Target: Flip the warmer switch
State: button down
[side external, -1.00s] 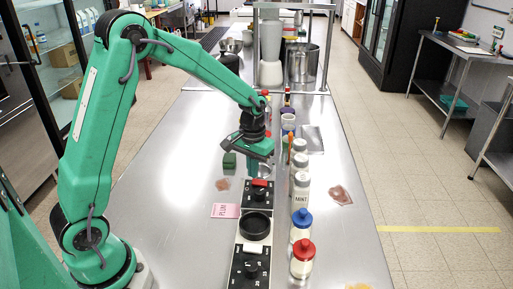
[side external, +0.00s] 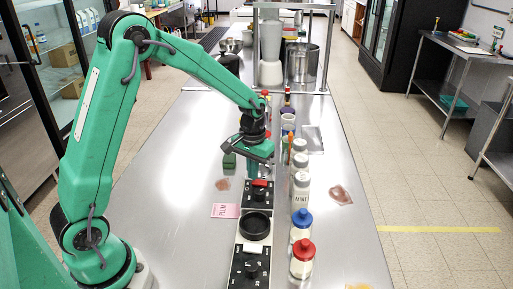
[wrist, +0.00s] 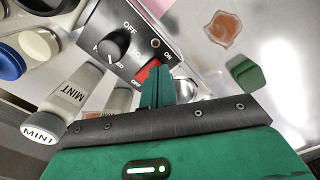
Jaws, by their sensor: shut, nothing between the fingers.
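The red rocker switch (side external: 260,183) sits on the far black panel of a long control strip, just beyond a black knob (side external: 259,195). In the wrist view the red switch (wrist: 146,74) lies between ON and OFF labels, partly hidden by my fingers. My gripper (side external: 262,174) is above the far end of the strip, at the switch. In the wrist view my green fingers (wrist: 157,76) are together and empty, with their tips over or beside the switch's ON end. I cannot tell whether they touch it, nor which way the rocker is tipped.
A row of jars stands right of the strip, including a mint jar (side external: 301,188), a blue-lidded jar (side external: 301,228) and a red-lidded jar (side external: 303,262). A green block (side external: 229,161) and a pink card (side external: 226,210) lie to the left.

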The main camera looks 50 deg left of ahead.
aim_at(252, 183)
jog(key=shift+f, duration=0.65)
dwell(0.6)
jog(key=shift+r, duration=3.55)
jog(key=s+d+r+m+t, duration=0.1)
jog(key=s+r+t, duration=0.1)
jog(key=s+r, duration=0.2)
jog(key=s+d+r+m+t, duration=0.1)
jog(key=s+r, duration=0.3)
jog(key=s, duration=0.6)
jog(key=s+d+r+m+t, duration=0.1)
jog(key=s+r+t, duration=0.1)
jog(key=s, duration=0.5)
jog(key=shift+s+d+r+t, duration=0.15)
jog(key=shift+r+t, duration=0.15)
jog(key=shift+r, duration=0.6)
